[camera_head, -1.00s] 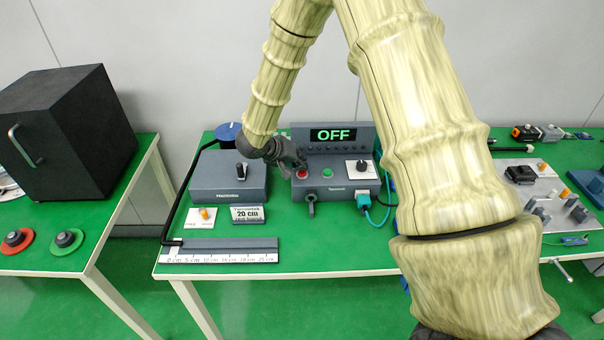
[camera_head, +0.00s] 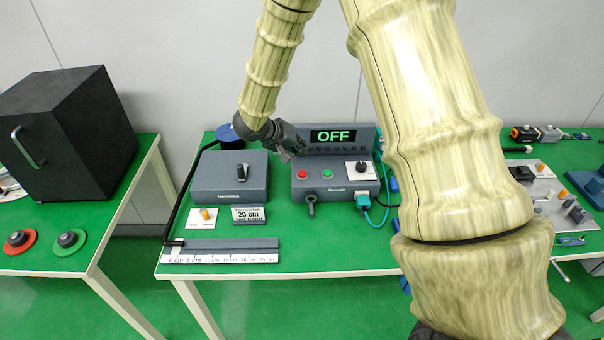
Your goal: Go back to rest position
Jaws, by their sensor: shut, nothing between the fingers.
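My gripper (camera_head: 287,147) is a small dark gripper at the end of my arm. It is shut and empty. It hangs just left of the display that reads OFF (camera_head: 333,136), above the back left part of the grey control box. The control box (camera_head: 335,192) has a red button (camera_head: 302,174), a green button (camera_head: 327,174) and a dark knob on a white plate (camera_head: 361,170). The gripper appears clear of the red button. My arm hides part of the table on the right.
A grey box with a black switch (camera_head: 229,181) and a ruler strip (camera_head: 221,258) lie on the green table. A black cabinet (camera_head: 70,135) stands on the left table. A board with knobs (camera_head: 545,190) sits at the right. A teal cable (camera_head: 379,215) hangs beside the control box.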

